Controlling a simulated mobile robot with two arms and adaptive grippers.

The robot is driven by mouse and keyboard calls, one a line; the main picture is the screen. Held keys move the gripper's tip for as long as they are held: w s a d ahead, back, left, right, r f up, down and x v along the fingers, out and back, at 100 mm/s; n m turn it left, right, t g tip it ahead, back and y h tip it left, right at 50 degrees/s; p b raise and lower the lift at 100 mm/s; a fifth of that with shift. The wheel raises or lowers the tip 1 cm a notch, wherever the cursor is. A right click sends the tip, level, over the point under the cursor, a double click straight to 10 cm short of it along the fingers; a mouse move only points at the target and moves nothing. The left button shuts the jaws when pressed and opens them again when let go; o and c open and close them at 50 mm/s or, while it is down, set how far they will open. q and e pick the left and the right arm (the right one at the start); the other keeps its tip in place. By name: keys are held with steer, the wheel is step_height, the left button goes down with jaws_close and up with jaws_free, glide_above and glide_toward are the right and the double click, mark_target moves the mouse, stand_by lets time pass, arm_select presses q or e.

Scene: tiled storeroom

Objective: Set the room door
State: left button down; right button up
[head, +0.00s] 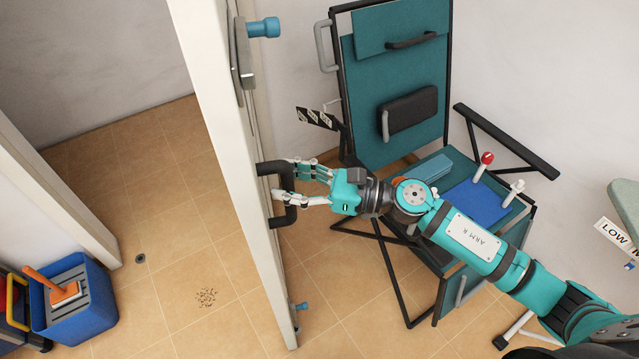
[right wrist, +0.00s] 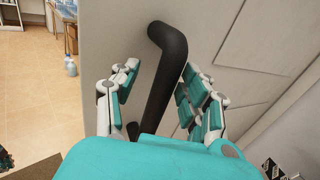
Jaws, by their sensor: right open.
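The white room door (head: 215,90) stands open in the head view, with a gap of tiled floor between it and the door frame (head: 55,190) at left. A black bar handle (head: 268,168) sticks out from its right-hand face. My right gripper (head: 285,180) is at the handle, with its fingers spread and open. Contact cannot be told. My left gripper is in neither view.
A teal folding frame with a tray (head: 400,70) stands right of the door, behind my right arm. A blue bucket (head: 75,315) stands at lower left, near the frame. A blue-capped fitting (head: 263,28) juts from the door's upper part. Floor in the doorway is mostly clear.

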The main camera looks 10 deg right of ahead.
steer(key=v, duration=1)
steer(key=shift+d, duration=0.2)
steer(key=shift+s, duration=0.1)
